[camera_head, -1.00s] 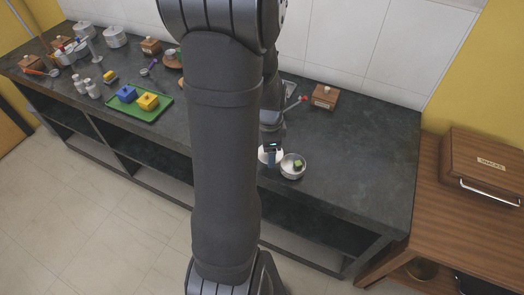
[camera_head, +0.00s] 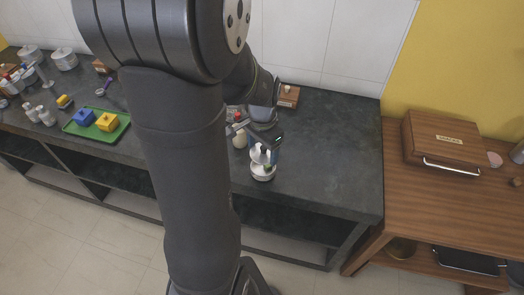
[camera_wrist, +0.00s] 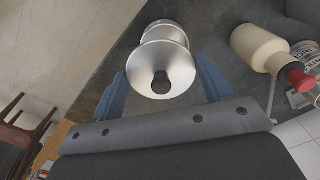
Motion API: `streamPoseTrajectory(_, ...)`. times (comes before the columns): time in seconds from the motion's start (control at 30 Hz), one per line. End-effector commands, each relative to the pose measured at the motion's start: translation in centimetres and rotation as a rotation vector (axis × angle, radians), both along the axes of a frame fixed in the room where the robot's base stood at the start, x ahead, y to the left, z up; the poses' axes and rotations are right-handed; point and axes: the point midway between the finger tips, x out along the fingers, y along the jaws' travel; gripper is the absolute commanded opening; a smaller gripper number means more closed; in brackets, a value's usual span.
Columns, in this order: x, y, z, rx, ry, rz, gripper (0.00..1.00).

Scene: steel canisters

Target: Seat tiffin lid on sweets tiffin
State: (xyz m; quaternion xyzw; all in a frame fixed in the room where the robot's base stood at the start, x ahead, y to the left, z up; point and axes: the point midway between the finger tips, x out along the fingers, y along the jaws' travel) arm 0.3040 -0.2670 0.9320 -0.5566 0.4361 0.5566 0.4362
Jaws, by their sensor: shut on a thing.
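The steel tiffin lid (camera_wrist: 160,58) with its black knob (camera_wrist: 161,82) is between the blue fingers of my gripper (camera_wrist: 160,74) in the wrist view. The gripper is shut on the lid. In the head view the lid (camera_head: 257,155) looks tilted, just above and slightly left of the open sweets tiffin (camera_head: 263,175). A bit of green sweet shows at the tiffin's mouth. In the wrist view the lid hides part of a steel body behind it, likely the tiffin (camera_wrist: 166,31). I cannot tell whether lid and rim touch.
A cream bottle (camera_wrist: 257,47) with a red cap stands close right of the lid in the wrist view. A wooden box (camera_head: 288,97) is behind on the dark counter (camera_head: 335,150), which is clear to the right. A green tray (camera_head: 101,135) with blue and yellow blocks lies left.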

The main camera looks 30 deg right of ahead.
Motion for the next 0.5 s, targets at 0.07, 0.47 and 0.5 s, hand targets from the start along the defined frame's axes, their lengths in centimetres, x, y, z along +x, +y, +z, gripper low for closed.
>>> streamPoseTrajectory(0.07, 0.4, -0.1, -0.2, 0.0, 0.0, 0.049, 0.5)
streamPoseTrajectory(0.47, 0.5, -0.2, -2.6, 0.002, 0.001, 0.088, 0.5)
streamPoseTrajectory(0.5, 0.5, -0.2, -3.0, 0.002, 0.003, 0.088, 0.5)
